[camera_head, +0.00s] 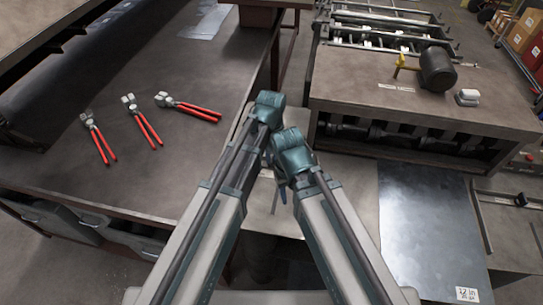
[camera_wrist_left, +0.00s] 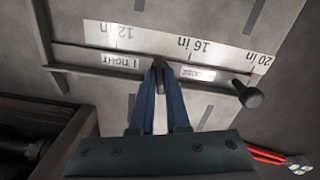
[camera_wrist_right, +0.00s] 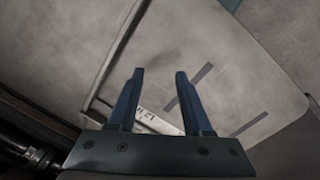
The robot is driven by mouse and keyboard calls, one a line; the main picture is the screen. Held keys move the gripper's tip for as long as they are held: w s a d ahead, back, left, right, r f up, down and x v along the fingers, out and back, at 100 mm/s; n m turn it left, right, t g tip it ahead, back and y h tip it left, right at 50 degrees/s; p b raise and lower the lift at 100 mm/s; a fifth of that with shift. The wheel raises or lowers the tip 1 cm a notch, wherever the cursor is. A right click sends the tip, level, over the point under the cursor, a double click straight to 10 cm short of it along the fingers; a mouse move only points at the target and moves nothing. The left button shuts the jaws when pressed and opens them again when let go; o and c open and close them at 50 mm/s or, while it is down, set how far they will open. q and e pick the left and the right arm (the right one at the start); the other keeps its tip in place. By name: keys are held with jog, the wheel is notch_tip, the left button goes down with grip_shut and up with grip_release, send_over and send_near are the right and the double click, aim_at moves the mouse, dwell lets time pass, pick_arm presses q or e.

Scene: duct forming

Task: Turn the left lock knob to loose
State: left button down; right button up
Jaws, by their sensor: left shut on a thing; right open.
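In the left wrist view, my left gripper (camera_wrist_left: 159,66) is shut on a dark lock knob (camera_wrist_left: 158,76), which is mostly hidden between the fingers. The knob sits on a rail between a TIGHT label (camera_wrist_left: 121,60) and a partly legible label, apparently LOOSE (camera_wrist_left: 198,74). My right gripper (camera_wrist_right: 160,73) is open and empty, above a grey metal surface (camera_wrist_right: 225,50) in the right wrist view. The fingertips cannot be made out clearly in the head view, where my arms cover much of the work spot.
A ruler strip (camera_wrist_left: 226,53) runs beside the rail, and a dark round knob (camera_wrist_left: 248,95) stands at its right. Several red-handled pliers (camera_head: 143,122) lie on the left bench (camera_head: 170,160).

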pick_arm(q)
jog(key=c, duration=0.9)
grip_release()
